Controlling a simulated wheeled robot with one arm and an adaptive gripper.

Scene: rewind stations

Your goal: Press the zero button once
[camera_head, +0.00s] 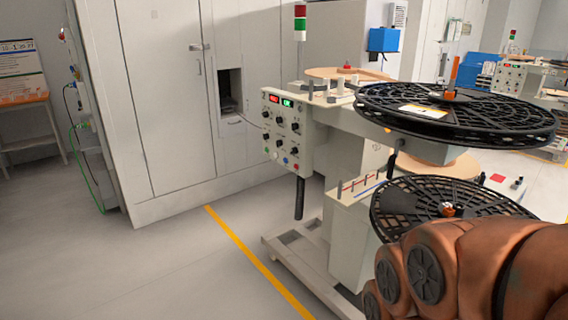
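The rewind station's control panel (286,141) faces left near the middle of the picture. It carries a red display (273,98) and a green display (287,103) at the top, with several black knobs below. Small buttons sit along its lower edge, among them a blue one (285,160) and a red one (295,166). Their labels are too small to read, so I cannot tell which is the zero button. My brown arm links fill the lower right corner. My gripper is outside the picture.
Two black reels, an upper (480,112) and a lower (420,205), stick out right of the panel, close to my arm. A tall grey cabinet (160,90) stands behind left. Floor with a yellow line (250,255) is clear at front left.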

